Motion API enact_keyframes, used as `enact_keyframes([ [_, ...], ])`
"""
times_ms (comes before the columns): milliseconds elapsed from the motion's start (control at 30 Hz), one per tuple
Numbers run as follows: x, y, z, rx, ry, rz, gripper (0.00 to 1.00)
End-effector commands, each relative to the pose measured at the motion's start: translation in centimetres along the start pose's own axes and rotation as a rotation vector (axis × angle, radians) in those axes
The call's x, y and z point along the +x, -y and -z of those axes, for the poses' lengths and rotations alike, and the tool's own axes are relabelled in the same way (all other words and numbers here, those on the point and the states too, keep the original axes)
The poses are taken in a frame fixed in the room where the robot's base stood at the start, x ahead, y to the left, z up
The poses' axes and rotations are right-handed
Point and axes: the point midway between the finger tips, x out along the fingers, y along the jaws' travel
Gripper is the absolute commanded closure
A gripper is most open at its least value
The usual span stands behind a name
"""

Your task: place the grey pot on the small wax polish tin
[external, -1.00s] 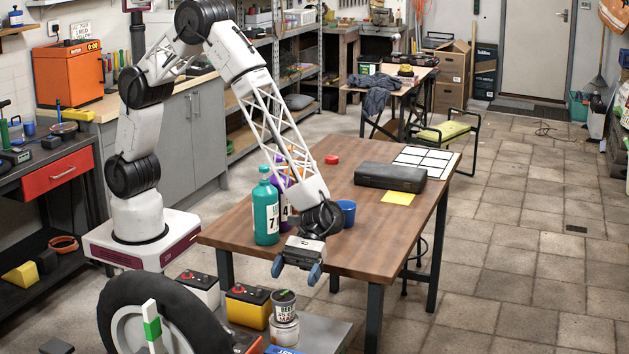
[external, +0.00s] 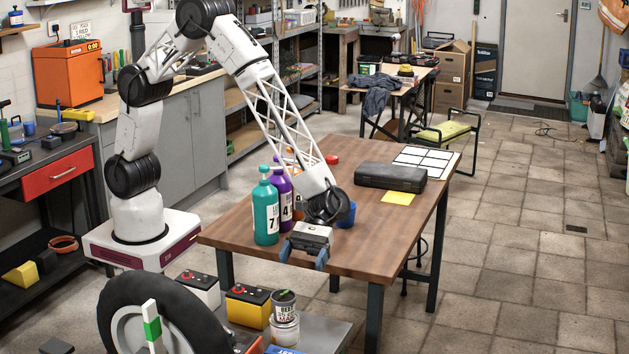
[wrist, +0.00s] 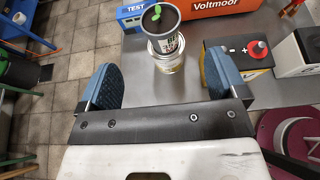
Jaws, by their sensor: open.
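The grey pot (external: 284,296), with dark soil and a green sprout, sits on top of the small wax polish tin (external: 285,311) on the low grey bench. That small tin stands on a wider tin (external: 284,334). In the wrist view the pot (wrist: 160,19) tops the same stack, with the small tin (wrist: 172,46) partly hidden under it. My gripper (external: 304,258) is open and empty, above the stack and apart from it, near the wooden table's front edge. Both blue fingers (wrist: 161,80) show spread apart in the wrist view.
A yellow battery (external: 248,306) and a white battery (external: 199,289) stand left of the stack. A tyre (external: 160,318) is further left. Teal (external: 266,215) and purple bottles (external: 283,200) stand on the wooden table (external: 365,240), near my arm.

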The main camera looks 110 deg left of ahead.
Motion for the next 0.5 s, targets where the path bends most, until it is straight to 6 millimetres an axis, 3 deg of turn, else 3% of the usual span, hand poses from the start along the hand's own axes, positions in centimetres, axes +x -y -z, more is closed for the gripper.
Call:
enact_keyframes([
  [267,-0.4,0.3,-0.5,0.016,-0.008,0.005,0.10],
  [500,-2.6,2.6,-2.7,0.111,-0.059,0.035,0.10],
])
